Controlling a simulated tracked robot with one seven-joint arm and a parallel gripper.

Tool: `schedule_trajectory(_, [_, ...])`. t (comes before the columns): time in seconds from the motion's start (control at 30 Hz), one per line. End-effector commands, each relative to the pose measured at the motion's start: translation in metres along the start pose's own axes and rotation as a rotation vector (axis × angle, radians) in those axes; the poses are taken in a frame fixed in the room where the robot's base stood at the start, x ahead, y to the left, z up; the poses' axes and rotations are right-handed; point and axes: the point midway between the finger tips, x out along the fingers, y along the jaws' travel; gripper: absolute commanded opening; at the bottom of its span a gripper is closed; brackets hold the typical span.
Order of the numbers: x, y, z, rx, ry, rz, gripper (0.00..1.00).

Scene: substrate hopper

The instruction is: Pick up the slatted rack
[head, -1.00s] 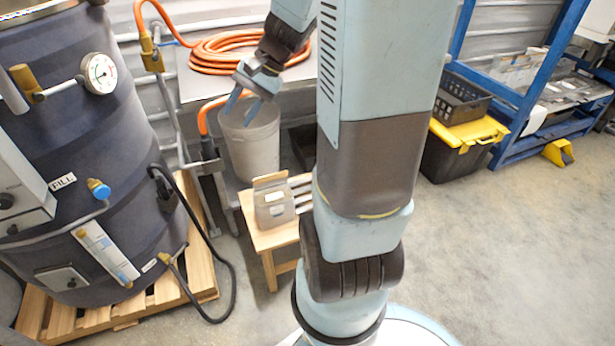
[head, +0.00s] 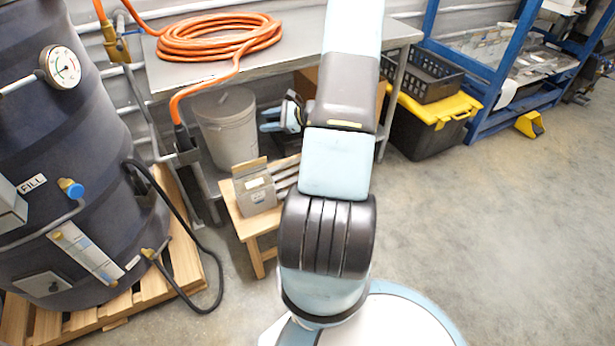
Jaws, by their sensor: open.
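The slatted rack (head: 284,176) shows as grey parallel bars on a small wooden stool (head: 246,226). Its right part is hidden behind my arm. A grey and tan packet (head: 256,190) stands beside the bars on their left. My gripper (head: 265,120) is open and empty, with its two light blue fingers pointing left. In the picture it is above the rack, apart from it, near the grey bin and below the metal table's edge.
A lidded grey bin (head: 225,128) stands behind the stool. A metal table (head: 185,72) with a coiled orange hose (head: 220,38) is above it. A dark tank (head: 65,180) stands on a pallet (head: 188,262) at left. Floor at right is clear.

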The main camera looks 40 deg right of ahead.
Motion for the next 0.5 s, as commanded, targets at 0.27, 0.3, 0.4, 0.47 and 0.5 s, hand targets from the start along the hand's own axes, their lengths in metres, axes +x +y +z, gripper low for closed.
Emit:
schedule_trajectory(0.27, [-0.026,0.009,-0.12,0.273,0.06,-0.282,0.42])
schedule_trajectory(0.3, [-0.031,0.013,-0.137,0.31,0.072,-0.322,0.42])
schedule_trajectory(0.4, [-0.043,0.024,-0.179,0.402,0.102,-0.424,0.42])
schedule_trajectory(0.47, [-0.05,0.034,-0.204,0.458,0.123,-0.483,0.42])
schedule_trajectory(0.5, [-0.055,0.041,-0.22,0.494,0.138,-0.522,0.42])
